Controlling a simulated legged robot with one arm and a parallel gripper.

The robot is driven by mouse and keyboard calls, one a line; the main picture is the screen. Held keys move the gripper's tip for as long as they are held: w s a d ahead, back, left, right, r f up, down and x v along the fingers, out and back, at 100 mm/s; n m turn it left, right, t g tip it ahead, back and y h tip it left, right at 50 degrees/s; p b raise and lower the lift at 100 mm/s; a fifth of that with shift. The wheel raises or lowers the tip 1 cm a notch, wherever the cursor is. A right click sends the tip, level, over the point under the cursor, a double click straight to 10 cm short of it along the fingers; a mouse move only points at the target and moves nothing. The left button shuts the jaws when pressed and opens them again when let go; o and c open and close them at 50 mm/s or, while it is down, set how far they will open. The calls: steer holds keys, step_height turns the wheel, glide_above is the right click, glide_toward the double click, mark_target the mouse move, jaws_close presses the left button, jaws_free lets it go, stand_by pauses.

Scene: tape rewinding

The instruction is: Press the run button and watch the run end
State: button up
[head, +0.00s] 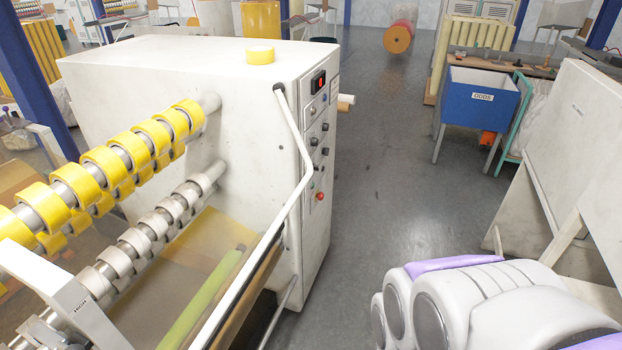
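The large white rewinding machine (190,75) stands at the left and middle. Its narrow right face carries a control panel (318,140). At the top of the panel is a black switch or display with a red part (318,82). Below it are several small dark knobs (325,127) and a round red button (320,196). Which control is the run button cannot be read from here. The upper shaft holds several yellow tape rolls (102,162). The lower shaft holds several pale rings (135,243). White and purple parts of my arm fill the lower right; my gripper's fingers do not show.
One yellow roll (260,54) lies on the machine's top. A white bent rail (293,130) runs beside the panel. Clear grey floor (385,160) lies right of the machine. A blue bin marked ODDS (482,97) and a pale slanted cabinet (570,140) bound it on the right.

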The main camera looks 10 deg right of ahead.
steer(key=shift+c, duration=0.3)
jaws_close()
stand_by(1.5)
